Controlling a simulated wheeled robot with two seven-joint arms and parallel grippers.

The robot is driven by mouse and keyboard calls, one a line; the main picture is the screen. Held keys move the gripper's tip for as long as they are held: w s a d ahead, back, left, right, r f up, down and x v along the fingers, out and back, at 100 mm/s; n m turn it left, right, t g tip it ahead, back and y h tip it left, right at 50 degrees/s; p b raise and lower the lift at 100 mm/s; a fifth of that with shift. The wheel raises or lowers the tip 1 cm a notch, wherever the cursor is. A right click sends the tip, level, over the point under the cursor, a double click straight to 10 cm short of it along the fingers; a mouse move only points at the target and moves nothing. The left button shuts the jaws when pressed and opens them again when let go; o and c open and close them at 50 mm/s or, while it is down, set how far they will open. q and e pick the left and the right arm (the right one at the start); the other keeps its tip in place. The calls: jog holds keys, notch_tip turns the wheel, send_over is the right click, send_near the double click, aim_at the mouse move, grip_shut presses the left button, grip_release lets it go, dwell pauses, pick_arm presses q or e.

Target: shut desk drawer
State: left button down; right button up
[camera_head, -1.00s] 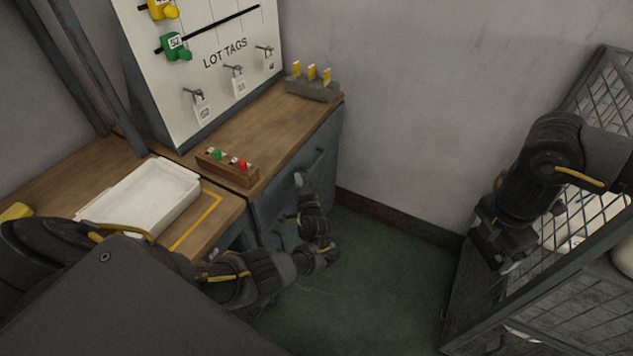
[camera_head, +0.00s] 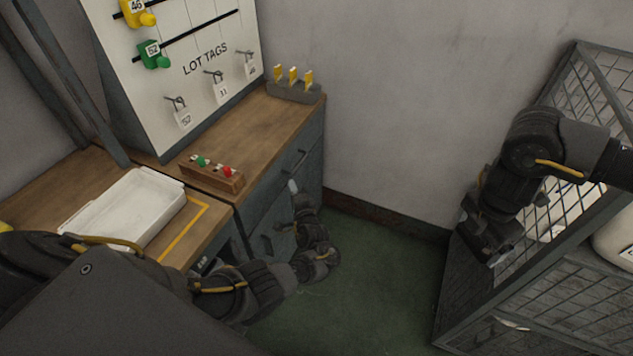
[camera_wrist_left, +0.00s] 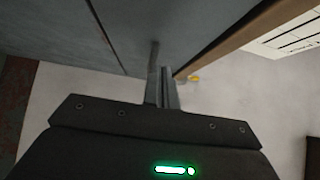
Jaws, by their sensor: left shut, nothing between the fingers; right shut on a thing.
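The desk (camera_head: 262,120) has a grey front with drawers. The upper drawer front (camera_head: 279,183) has a bar handle, and a lower handle shows below. The upper drawer looks flush or nearly so; a small gap cannot be ruled out. My left gripper (camera_head: 293,187) is shut and empty, its fingers up against or very near the drawer front. In the left wrist view its fingers (camera_wrist_left: 160,70) point along the grey front (camera_wrist_left: 130,25), beside a dark seam. My right gripper (camera_head: 492,256) is shut by the mesh cage; what it grips is too dark to make out.
A lot tags board (camera_head: 190,75) stands behind. A mesh cage cart (camera_head: 560,270) stands at right. Green floor (camera_head: 385,265) lies clear between.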

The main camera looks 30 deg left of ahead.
jog(key=shift+r+p, duration=0.35)
jog(key=shift+r, duration=0.3)
jog(key=shift+d, duration=0.1)
pick_arm(q)
jog(key=v, duration=0.9)
jog(key=shift+s, duration=0.2)
